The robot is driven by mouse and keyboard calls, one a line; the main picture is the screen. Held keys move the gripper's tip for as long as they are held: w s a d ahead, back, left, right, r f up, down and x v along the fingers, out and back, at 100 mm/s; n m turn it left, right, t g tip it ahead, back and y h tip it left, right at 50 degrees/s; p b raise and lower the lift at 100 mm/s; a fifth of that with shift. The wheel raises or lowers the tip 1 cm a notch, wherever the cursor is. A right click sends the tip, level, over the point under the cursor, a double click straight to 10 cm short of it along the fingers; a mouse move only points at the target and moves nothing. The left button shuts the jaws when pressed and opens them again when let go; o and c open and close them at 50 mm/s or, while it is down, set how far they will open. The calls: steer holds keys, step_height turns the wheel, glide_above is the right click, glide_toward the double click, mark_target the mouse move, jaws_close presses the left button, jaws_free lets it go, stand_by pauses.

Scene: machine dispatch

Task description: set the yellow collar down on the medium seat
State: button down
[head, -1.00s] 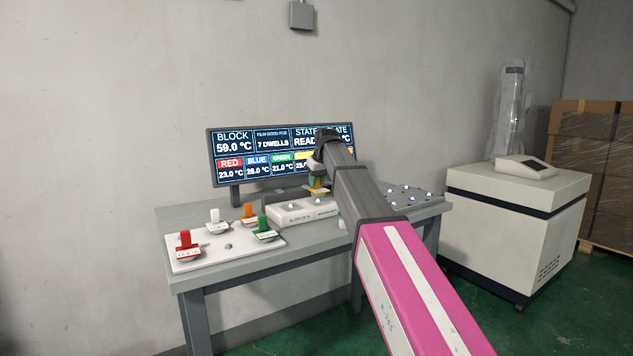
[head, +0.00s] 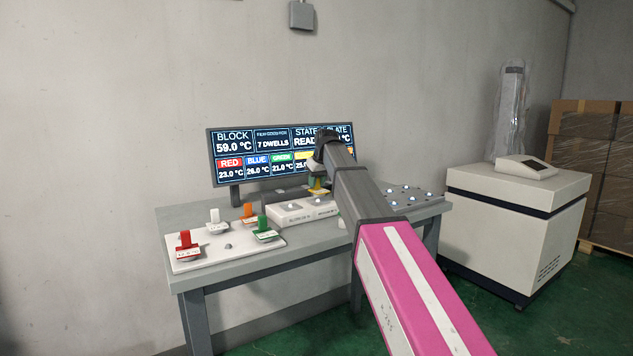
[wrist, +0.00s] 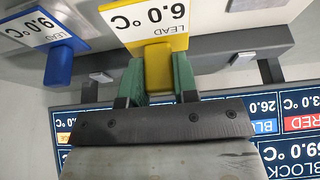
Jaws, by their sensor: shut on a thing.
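My gripper (wrist: 159,85) is shut on the yellow collar (wrist: 157,68); its green fingers press both sides of the upright yellow tab. The collar's white label reads 6.0 °C LEAD, upside down in the wrist view. Two pale round seats show on this block. Which is the medium seat, and whether the collar touches anything, I cannot tell.
A white plate (head: 190,264) at left holds red, white, orange and green collars. A grey plate (head: 425,199) with several bright studs lies at right. The display (head: 222,180) stands behind. A blue collar (wrist: 58,66) is close beside the yellow one in the wrist view.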

mark_target(323, 192)
steer(key=shift+f, duration=1)
steer(key=c, duration=0.8)
jaws_free()
steer(key=v, duration=1)
steer(key=shift+r, duration=0.4)
steer(key=shift+s+d, duration=0.1)
steer(key=shift+s, duration=0.05)
